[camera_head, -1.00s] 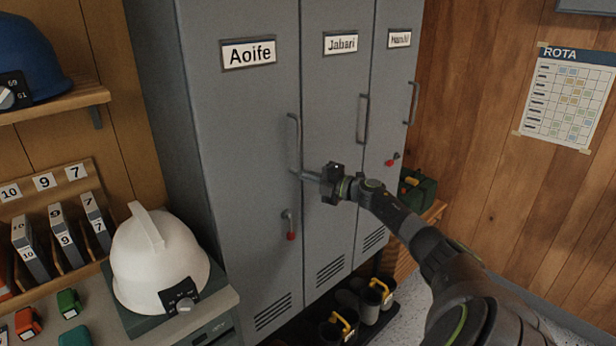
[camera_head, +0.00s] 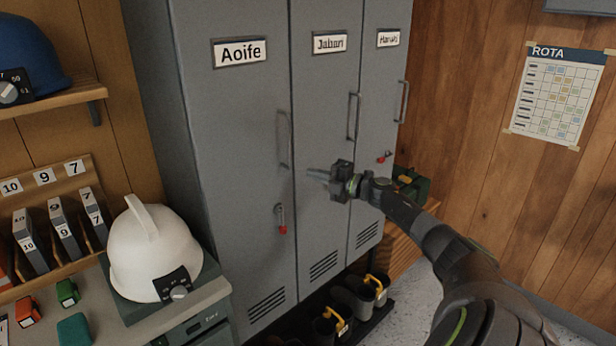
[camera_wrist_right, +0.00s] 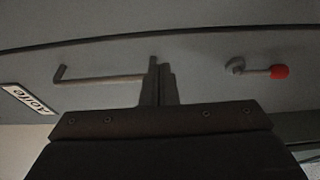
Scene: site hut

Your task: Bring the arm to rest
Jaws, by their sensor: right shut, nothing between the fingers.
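My right gripper (camera_head: 318,174) is shut and empty. In the head view it is in front of the grey lockers, near the seam between the Aoife door (camera_head: 236,130) and the Jabari door (camera_head: 325,120). The Aoife door's handle (camera_head: 284,140) is just left of its fingertips. In the right wrist view the shut fingers (camera_wrist_right: 160,80) show close to that handle (camera_wrist_right: 100,79), and whether they touch it I cannot tell. The red-tipped latch (camera_head: 281,222) of the Aoife door hangs below. My left gripper is not in view.
A white helmet (camera_head: 150,255) stands on a unit at the left. A blue helmet (camera_head: 35,62) sits on the shelf above. Boots (camera_head: 330,328) with yellow loops stand below the lockers. A green case (camera_head: 412,186) is behind my right arm. Floor shows at the right.

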